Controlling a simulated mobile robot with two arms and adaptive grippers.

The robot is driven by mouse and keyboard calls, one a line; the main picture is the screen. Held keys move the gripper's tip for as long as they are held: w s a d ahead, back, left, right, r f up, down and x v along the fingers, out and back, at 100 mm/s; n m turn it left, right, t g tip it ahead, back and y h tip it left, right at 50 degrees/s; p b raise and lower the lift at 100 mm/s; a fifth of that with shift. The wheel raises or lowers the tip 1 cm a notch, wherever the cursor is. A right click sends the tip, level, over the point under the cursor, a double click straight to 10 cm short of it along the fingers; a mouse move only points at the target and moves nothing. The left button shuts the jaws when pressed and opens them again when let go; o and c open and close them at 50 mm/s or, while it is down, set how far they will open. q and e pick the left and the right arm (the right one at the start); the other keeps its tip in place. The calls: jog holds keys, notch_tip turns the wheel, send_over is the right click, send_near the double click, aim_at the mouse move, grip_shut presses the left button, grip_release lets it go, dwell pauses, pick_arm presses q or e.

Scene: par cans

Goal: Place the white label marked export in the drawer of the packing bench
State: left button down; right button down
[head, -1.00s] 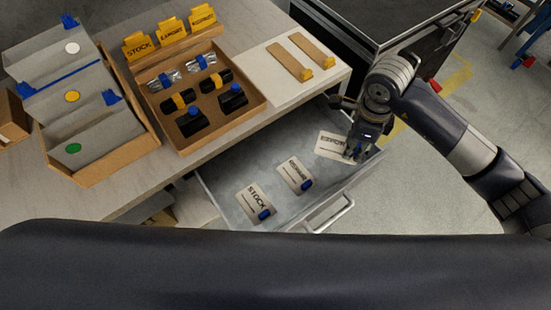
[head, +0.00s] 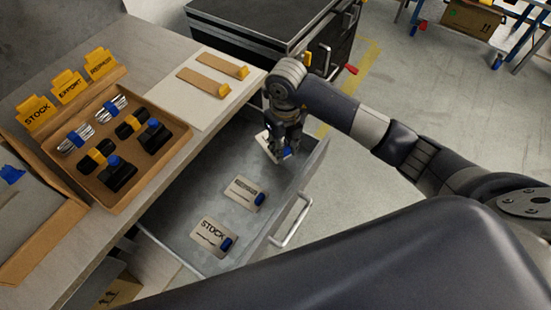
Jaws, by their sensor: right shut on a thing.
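A white label (head: 265,146) with a blue tab is in my right gripper (head: 286,151), at the far right end of the open drawer (head: 206,179). The gripper is shut on it and hides much of it, including its print. The label looks tilted; I cannot tell if it touches the drawer floor. My left gripper is out of view.
A black case (head: 265,18) stands behind. The drawer handle (head: 293,222) faces open floor.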

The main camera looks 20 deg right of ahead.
aim_at(283, 165)
jog(key=shift+f, duration=3.05)
jog(key=shift+f, duration=0.1)
jog(key=c, duration=1.3)
grip_release()
notch_tip(283, 165, up, 12)
jog(key=shift+r+b, duration=0.15)
jog(key=shift+b, duration=0.15)
